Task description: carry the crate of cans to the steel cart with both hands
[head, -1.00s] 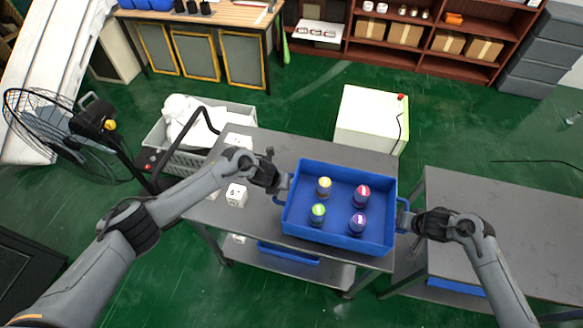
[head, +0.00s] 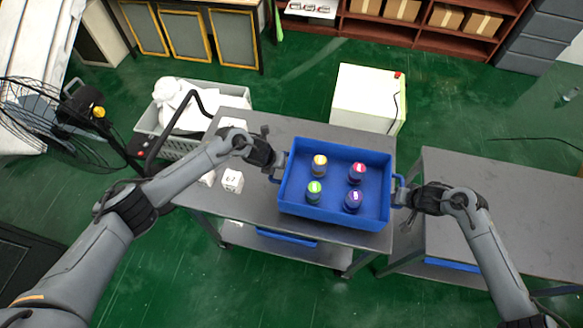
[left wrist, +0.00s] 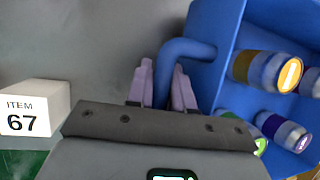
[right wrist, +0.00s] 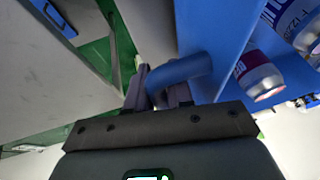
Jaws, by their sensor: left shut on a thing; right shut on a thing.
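The blue crate (head: 300,210) is over the right half of a grey cart (head: 235,115) in the head view. I cannot tell whether it rests on the top or hangs just above it. It looks level and holds several cans: yellow-topped (head: 320,165), red-topped (head: 356,173), green-topped (head: 314,191) and purple-topped (head: 352,200). My left gripper (head: 276,163) is shut on the crate's left handle (left wrist: 185,50). My right gripper (head: 406,194) is shut on its right handle (right wrist: 182,72). A second grey cart (head: 500,200) stands at the right; the pictures do not settle which is the steel cart.
The right cart's top is clear. A gap separates the carts.

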